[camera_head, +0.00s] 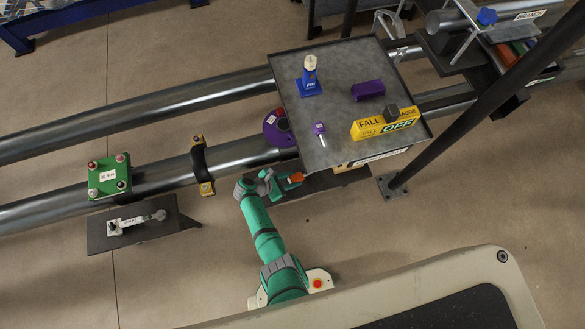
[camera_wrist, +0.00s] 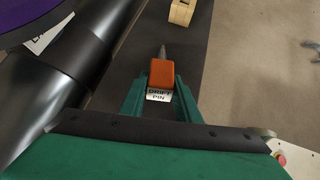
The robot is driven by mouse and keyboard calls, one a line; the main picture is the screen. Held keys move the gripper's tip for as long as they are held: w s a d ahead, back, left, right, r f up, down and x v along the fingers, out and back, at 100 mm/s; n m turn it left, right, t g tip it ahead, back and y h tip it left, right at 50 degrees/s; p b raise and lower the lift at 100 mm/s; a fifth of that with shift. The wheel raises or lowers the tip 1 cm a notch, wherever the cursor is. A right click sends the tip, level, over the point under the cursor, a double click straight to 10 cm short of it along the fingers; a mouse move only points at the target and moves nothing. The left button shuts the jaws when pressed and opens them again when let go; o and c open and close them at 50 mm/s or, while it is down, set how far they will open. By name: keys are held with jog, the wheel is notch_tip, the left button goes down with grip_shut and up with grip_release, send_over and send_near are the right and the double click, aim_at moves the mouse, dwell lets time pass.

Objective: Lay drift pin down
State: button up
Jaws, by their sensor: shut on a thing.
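The drift pin (camera_wrist: 162,75) has an orange block-shaped head, a white "DRIFT PIN" label and a dark pointed tip that points away from my wrist. Its orange part also shows in the head view (camera_head: 296,177). My gripper (camera_wrist: 161,88) is shut on the drift pin, with one green finger on each side of the orange head. In the head view my gripper (camera_head: 283,184) is at the end of the green arm, just below the steel tray. A dark flat shelf (camera_wrist: 190,55) lies beneath the pin. I cannot tell whether the pin touches it.
Large steel pipes (camera_head: 130,117) run beside the shelf. A wooden-coloured piece (camera_wrist: 181,12) stands at the shelf's far end. A dark slanted post (camera_head: 470,115) is at right.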

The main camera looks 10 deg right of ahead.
jog(key=shift+f, duration=0.2)
dwell(0.6)
jog(key=o, duration=0.7)
jog(key=o, duration=0.6)
jog(key=shift+c, duration=0.2)
jog(key=shift+v, duration=1.55)
jog(key=shift+s+a, duration=0.1)
jog(key=shift+a, duration=0.15)
